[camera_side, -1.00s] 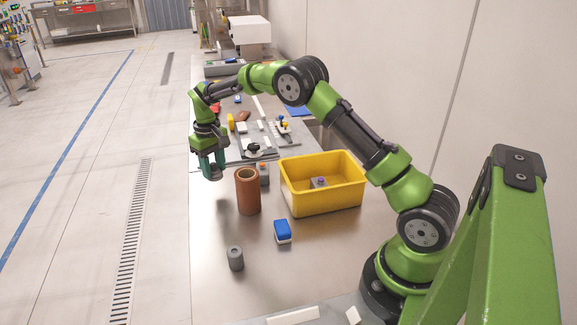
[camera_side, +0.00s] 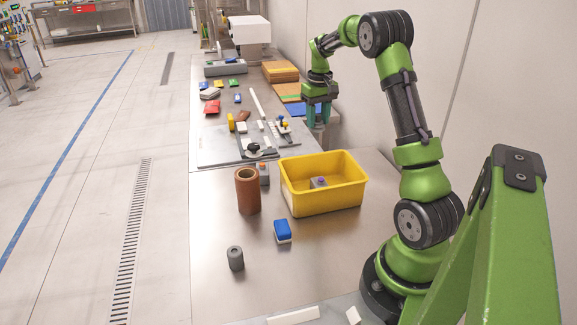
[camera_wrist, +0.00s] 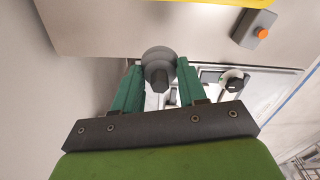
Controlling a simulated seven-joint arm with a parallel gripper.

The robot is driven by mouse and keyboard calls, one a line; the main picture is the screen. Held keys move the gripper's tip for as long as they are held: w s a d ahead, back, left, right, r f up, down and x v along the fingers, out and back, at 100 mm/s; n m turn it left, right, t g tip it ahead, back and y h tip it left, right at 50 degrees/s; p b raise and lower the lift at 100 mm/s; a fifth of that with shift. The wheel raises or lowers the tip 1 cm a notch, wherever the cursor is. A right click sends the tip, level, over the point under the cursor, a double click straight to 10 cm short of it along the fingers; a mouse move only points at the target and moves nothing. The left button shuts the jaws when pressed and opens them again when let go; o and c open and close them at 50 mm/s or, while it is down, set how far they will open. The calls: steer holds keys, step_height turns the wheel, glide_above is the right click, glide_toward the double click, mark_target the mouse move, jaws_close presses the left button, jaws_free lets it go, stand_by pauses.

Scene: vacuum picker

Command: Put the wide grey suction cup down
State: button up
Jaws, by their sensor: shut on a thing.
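The wide grey suction cup (camera_wrist: 159,58) is a round grey disc with a darker stem. In the wrist view it sits between the two teal fingers of my gripper (camera_wrist: 160,82), which is shut on it. In the side view my gripper (camera_side: 318,118) hangs pointing down, beyond the far right corner of the yellow bin (camera_side: 324,201), above the right edge of the worktop. The cup is too small there to make out clearly. I cannot tell its exact height above the surface.
A grey plate with fittings (camera_side: 216,150) lies behind. The front left worktop is mostly clear.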

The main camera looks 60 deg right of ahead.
steer(key=s+d+f+n, duration=0.1)
steer(key=s+f, duration=0.1)
steer(key=s, duration=0.5)
steer(key=s+d+f, duration=0.1)
steer(key=s+d, duration=0.1)
steer(key=s, duration=0.6)
steer(key=shift+n, duration=0.4)
steer(key=f, duration=1)
steer(key=shift+w+a, duration=0.1)
steer(key=shift+w, duration=0.1)
steer(key=shift+f, duration=0.15)
steer(key=o, duration=1)
